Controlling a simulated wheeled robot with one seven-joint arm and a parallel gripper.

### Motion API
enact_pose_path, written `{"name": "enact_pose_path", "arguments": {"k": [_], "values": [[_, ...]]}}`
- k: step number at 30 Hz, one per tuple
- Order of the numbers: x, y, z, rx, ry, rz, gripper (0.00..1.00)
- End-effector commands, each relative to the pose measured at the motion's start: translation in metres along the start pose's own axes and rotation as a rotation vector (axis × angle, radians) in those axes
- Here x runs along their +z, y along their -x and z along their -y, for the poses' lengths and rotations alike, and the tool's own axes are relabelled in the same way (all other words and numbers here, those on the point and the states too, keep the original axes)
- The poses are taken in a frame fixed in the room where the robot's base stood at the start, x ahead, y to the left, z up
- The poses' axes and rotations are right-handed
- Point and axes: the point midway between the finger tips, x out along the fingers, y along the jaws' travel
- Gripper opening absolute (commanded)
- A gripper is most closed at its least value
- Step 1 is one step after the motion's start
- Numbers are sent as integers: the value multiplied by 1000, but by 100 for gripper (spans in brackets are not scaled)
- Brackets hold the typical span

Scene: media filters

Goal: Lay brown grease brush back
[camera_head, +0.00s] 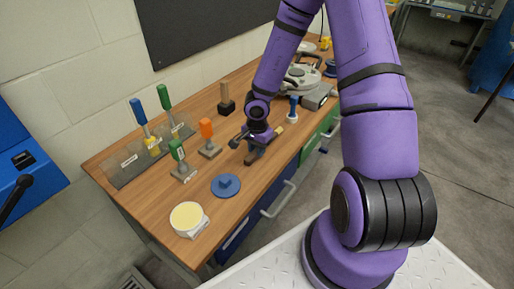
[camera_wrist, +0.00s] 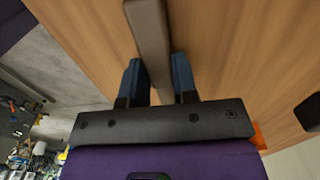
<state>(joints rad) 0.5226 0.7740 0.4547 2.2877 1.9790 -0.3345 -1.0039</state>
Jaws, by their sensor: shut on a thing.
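My gripper (camera_wrist: 155,82) is shut on a plain grey-brown bar, seemingly the handle of the brown grease brush (camera_wrist: 148,30). In the head view my gripper (camera_head: 256,151) is low over the front edge of the wooden bench, and the held piece is hard to make out. A grey labelled rack (camera_head: 125,170) at the bench's back left holds a blue-handled tool (camera_head: 139,112) and a green-handled tool (camera_head: 164,98) upright.
A blue disc (camera_head: 226,185) and a round cream-topped container (camera_head: 188,219) sit at the front left. A round metal device (camera_head: 301,77) stands behind my arm.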

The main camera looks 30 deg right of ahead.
Motion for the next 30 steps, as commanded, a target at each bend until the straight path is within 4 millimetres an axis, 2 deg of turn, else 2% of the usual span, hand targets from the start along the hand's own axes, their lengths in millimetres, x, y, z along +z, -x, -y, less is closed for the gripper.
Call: {"name": "enact_pose_path", "arguments": {"k": [4,5,8,9,20,23,30], "values": [[0,0,0,0,0,0,3],[0,0,0,0,0,0,31],[0,0,0,0,0,0,54],[0,0,0,0,0,0,57],[0,5,0,-1,-2,0,57],[-1,13,0,-2,-3,-1,57],[-2,49,0,-3,-4,-2,57]]}}
